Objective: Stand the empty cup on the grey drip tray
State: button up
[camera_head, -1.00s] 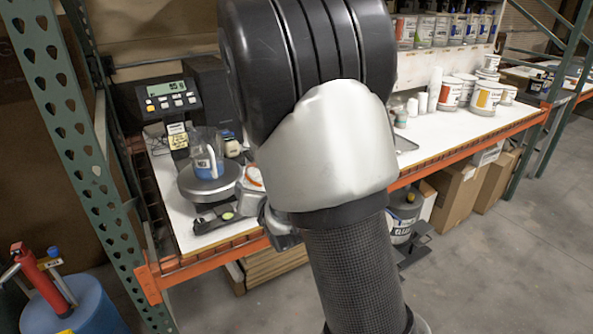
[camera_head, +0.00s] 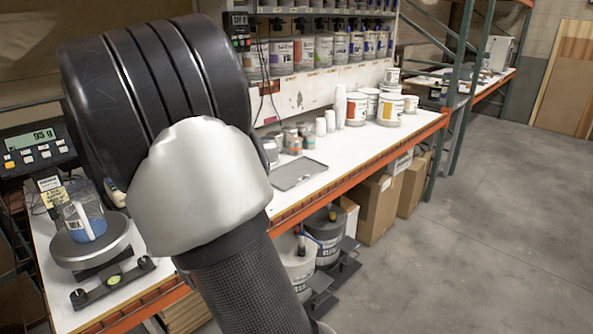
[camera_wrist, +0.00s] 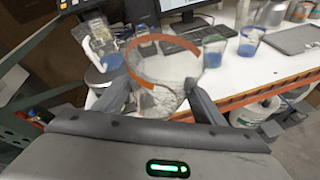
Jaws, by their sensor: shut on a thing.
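My gripper (camera_wrist: 160,92) is shut on a clear, empty-looking cup (camera_wrist: 158,72) with an orange band round its rim. The cup is tilted in the wrist view, between the two fingers. In the head view my arm hides the gripper and the held cup. The grey drip tray (camera_head: 298,174) is a flat, bare tray on the white bench, right of my arm. It also shows at the right of the wrist view (camera_wrist: 297,39), apart from and beyond the held cup.
A scale (camera_head: 78,250) at the bench's left bears a cup with blue liquid (camera_head: 84,219). Two cups with blue contents (camera_wrist: 214,50) (camera_wrist: 248,42) stand left of the tray in the wrist view. Small tins (camera_head: 292,141) and white tubs (camera_head: 390,108) stand behind the tray. The bench has an orange front beam (camera_head: 350,172).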

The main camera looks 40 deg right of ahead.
aim_at(284, 178)
jog(key=i+l+u, duration=0.15)
jog(key=l+u, duration=0.15)
jog(key=l, duration=1.6)
jog(key=l+u, duration=0.3)
jog(key=l, duration=1.6)
jog(key=i+l, duration=0.4)
